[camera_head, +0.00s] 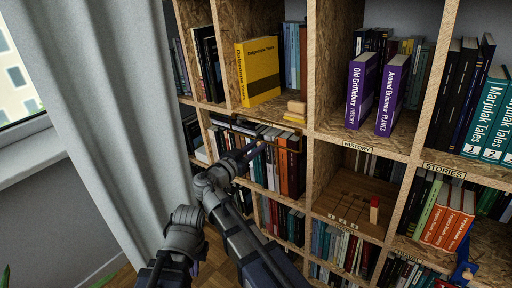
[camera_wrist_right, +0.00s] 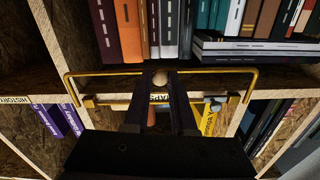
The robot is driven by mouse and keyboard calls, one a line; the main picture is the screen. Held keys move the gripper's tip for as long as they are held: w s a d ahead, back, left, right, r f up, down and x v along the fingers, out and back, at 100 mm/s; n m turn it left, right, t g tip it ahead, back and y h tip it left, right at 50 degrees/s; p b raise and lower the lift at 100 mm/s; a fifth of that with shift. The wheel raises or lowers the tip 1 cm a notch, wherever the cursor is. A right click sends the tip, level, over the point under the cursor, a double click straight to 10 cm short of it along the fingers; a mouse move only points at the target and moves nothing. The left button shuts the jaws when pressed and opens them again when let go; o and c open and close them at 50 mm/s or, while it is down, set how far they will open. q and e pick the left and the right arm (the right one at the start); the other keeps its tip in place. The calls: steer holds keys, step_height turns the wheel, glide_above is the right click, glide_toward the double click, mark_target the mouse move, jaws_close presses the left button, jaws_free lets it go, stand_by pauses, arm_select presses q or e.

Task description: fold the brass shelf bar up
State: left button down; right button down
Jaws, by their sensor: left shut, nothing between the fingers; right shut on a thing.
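The brass shelf bar (camera_wrist_right: 210,71) is a long U-shaped rod in the right wrist view, which is upside down. Its bent ends meet brass brackets (camera_wrist_right: 89,101) at the shelf edge. My right gripper (camera_wrist_right: 160,82) is shut on the bar near its middle, at a round light-brown knob (camera_wrist_right: 160,78). In the head view the same gripper (camera_head: 257,148) reaches the bar in front of a row of books, below the yellow book's compartment. My arm hides part of the bar there. My left gripper is not clearly visible.
A yellow book (camera_head: 258,70) stands above the bar. Dark and orange books (camera_wrist_right: 133,35) stand close behind the rod. Wooden uprights flank the compartment. Purple books (camera_head: 361,90) stand to the right, and a grey curtain (camera_head: 95,110) hangs at the left.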

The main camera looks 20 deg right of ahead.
mark_target(258, 144)
steer(key=shift+s+a+r+m+g+y+p, duration=0.15)
steer(key=shift+a+r+g+y+p, duration=0.25)
steer(key=shift+p, duration=1.5)
steer(key=shift+s+a+r+m+g+y+p, duration=0.15)
steer(key=shift+r+g+y+p, duration=0.5)
steer(key=shift+p, duration=1.3)
steer(key=shift+s+a+r+g+y+p, duration=0.3)
steer(key=shift+g+y+p, duration=0.35)
steer(key=shift+p, duration=1.25)
steer(key=shift+a+f+g+y+p, duration=0.15)
steer(key=shift+g+y+p, duration=0.15)
steer(key=shift+p, duration=0.2)
steer(key=c, duration=0.7)
jaws_free()
steer(key=shift+c, duration=0.2)
